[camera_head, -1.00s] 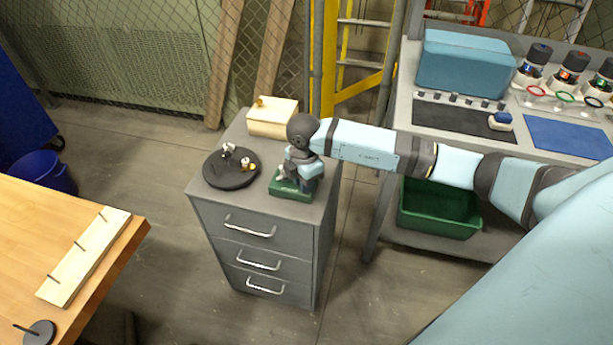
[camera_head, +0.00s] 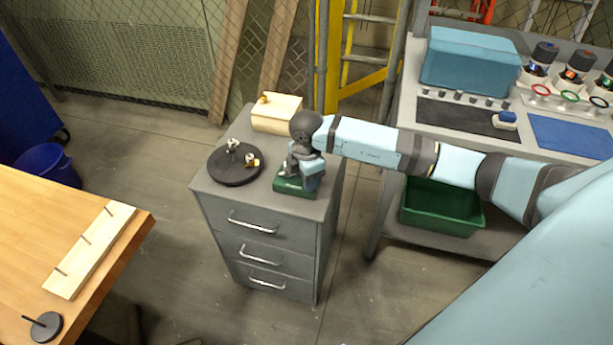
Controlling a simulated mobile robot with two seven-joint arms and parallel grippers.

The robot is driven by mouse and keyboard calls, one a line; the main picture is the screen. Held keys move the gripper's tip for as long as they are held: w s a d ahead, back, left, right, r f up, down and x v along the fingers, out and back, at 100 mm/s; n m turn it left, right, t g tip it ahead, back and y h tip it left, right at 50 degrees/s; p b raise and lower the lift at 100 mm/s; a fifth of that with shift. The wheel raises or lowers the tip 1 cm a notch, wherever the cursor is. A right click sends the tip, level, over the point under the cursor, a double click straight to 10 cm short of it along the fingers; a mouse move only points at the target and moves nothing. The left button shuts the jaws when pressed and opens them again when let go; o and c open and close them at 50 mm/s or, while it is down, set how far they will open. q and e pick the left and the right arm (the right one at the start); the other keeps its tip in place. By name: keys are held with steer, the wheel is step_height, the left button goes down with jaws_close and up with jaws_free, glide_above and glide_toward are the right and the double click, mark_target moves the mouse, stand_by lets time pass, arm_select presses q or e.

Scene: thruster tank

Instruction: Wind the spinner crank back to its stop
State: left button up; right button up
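A green-based device (camera_head: 296,190) stands at the front right of the grey drawer cabinet's top. My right gripper (camera_head: 300,171) points down over it; its fingers and the device's upper part overlap, so I cannot tell whether they are open or shut. The crank is not clearly visible; it may be hidden behind the gripper. A round black disc (camera_head: 228,177) lies to the left of the device, with a small white-and-dark piece (camera_head: 233,146) and a small gold-and-white piece (camera_head: 252,161) on it. My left gripper is not in view.
A pale wooden box (camera_head: 277,116) with a gold knob sits behind the device on the grey cabinet (camera_head: 262,216). A workbench with a teal case (camera_head: 468,60) stands at the right, a green bin (camera_head: 440,208) below it. A wooden table (camera_head: 60,215) is at the left.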

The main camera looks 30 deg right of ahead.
step_height(320, 180, up, 14)
steer(key=shift+p, duration=0.45)
steer(key=shift+f, duration=0.15)
stand_by(0.4)
